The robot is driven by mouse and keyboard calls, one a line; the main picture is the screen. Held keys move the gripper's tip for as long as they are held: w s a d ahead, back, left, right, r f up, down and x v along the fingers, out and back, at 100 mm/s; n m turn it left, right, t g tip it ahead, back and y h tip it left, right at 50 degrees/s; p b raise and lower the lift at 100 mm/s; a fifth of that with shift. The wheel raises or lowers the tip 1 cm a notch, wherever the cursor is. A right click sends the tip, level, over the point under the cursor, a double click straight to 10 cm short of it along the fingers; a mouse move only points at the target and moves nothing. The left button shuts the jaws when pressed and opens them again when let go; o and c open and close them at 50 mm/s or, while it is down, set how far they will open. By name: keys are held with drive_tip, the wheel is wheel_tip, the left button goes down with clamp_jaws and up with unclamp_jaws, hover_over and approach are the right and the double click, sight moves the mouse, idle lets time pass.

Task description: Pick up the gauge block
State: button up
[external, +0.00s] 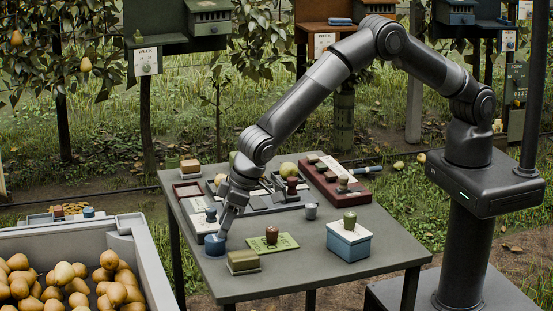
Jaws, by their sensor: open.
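My gripper (220,232) points down at the left front part of the grey table (300,270), and its jaws are open. A small round blue thing (214,246) stands right below or between the fingertips; I cannot tell whether they touch it. An olive block-shaped thing (243,262) lies just to the right and nearer the front edge. I cannot tell for sure which thing is the gauge block.
A green mat with a brown-knobbed stamp (271,236) and a blue box with a white lid (348,241) stand to the right. Trays and stamps (335,180) crowd the table's back. A grey bin (150,262) of pears is at left. The right front of the table is bare.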

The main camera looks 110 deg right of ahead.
sight(215, 238)
drive_tip(key=shift+w+x, duration=0.2)
drive_tip(key=shift+x, duration=2.7)
drive_tip(key=shift+d+r, duration=0.1)
drive_tip(key=shift+c, duration=0.4)
drive_tip(key=c, duration=0.6)
drive_tip(key=shift+r, duration=0.1)
